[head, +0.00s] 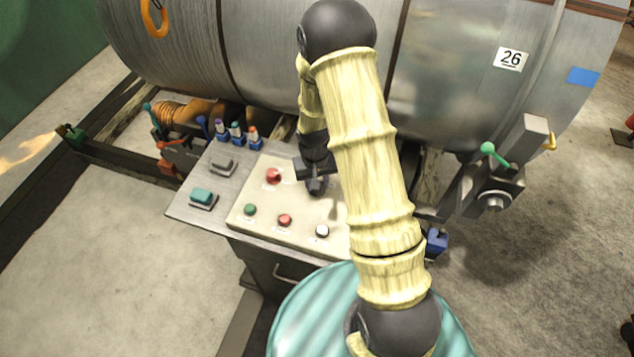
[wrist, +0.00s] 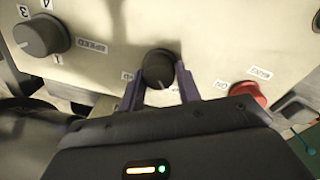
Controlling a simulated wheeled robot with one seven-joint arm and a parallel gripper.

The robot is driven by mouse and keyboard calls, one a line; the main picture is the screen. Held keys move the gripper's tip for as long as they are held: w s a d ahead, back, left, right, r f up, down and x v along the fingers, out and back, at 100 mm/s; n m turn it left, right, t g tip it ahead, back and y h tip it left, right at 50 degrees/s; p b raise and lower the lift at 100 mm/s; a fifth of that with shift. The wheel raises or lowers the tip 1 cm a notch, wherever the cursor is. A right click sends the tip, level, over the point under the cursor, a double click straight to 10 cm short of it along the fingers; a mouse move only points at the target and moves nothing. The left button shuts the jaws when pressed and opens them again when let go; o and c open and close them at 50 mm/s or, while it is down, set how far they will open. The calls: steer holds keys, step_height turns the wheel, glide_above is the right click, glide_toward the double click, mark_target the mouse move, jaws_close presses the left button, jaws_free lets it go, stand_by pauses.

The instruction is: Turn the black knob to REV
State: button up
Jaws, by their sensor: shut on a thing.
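The black knob (wrist: 159,67) sits on the cream control panel (wrist: 205,30) in the wrist view. A pale pointer line on it faces the bottom of that picture. My gripper (wrist: 159,82) has one finger on each side of the knob and is shut on it. Small labels lie beside the fingers, partly covered; I cannot read REV on any of them. In the head view my gripper (head: 316,185) is over the upper part of the panel (head: 262,204), and it and my arm hide the knob there.
A grey SPEED knob (wrist: 40,37) and a red button (wrist: 246,94) flank the black knob. Green (head: 250,209), red (head: 285,220) and white (head: 322,231) buttons line the panel's front. A large metal drum (head: 270,60) stands behind; a teal ribbed surface (head: 310,315) is in front.

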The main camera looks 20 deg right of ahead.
steer(key=shift+s+n, duration=0.1)
steer(key=shift+n, duration=0.3)
steer(key=o, duration=1)
steer(key=shift+c, duration=0.2)
steer(key=shift+r, duration=0.15)
steer(key=shift+r, duration=0.25)
step_height(320, 180, up, 17)
steer(key=b, duration=0.2)
steer(key=shift+a+f, duration=0.2)
steer(key=shift+a, duration=0.1)
